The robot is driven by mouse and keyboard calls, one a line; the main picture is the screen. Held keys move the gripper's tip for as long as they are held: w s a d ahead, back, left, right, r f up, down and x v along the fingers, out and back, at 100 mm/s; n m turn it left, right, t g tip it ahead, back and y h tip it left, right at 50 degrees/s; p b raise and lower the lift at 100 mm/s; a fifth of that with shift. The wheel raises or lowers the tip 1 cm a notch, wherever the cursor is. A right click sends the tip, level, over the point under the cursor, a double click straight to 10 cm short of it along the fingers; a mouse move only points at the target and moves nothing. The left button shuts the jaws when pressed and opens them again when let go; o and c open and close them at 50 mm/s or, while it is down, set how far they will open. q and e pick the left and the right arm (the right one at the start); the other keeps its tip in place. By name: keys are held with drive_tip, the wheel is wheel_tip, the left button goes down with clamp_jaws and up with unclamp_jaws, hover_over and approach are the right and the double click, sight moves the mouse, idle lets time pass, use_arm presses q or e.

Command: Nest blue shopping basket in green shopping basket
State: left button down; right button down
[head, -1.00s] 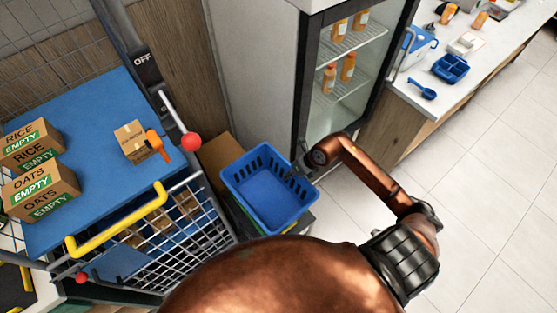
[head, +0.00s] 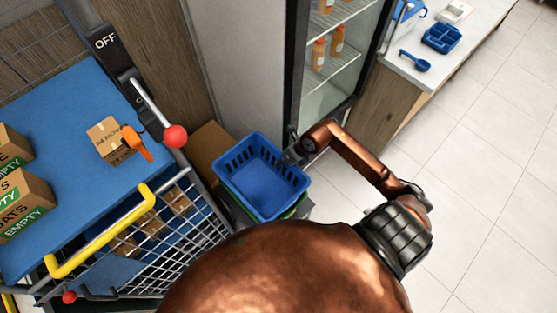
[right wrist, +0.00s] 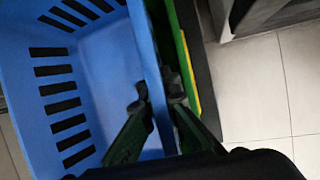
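The blue shopping basket (head: 262,187) is upright and empty beside the cart. The green shopping basket (head: 301,206) is mostly hidden beneath it, with a green edge showing at the lower sides. I cannot tell how deep the blue basket sits in it. My right gripper (head: 292,157) is at the blue basket's right rim, partly hidden by the wall. In the right wrist view, the fingers of my right gripper (right wrist: 158,97) straddle the blue wall, one inside and one outside, and appear closed on it. Green edging (right wrist: 185,60) shows just outside that wall. My left gripper is out of view.
A shopping cart (head: 185,235) with a yellow handle stands left of the baskets. A blue-topped surface (head: 75,165) holds boxes. A fridge (head: 335,85) with bottles stands behind, and a cardboard box (head: 207,148) is close behind left. Tiled floor (head: 480,190) is open at right.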

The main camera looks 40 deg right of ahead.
sight(280, 170)
wheel_tip(280, 170, down, 3)
drive_tip(key=shift+f+b, duration=0.2)
drive_tip(key=shift+b, duration=0.65)
drive_tip(key=shift+f+b, duration=0.4)
drive_tip(key=shift+f, duration=0.3)
drive_tip(key=shift+f+b, duration=0.3)
drive_tip(key=shift+f, duration=0.2)
drive_tip(key=shift+s+f, duration=0.1)
drive_tip(key=c, duration=2.6)
unclamp_jaws()
drive_tip(key=o, duration=0.5)
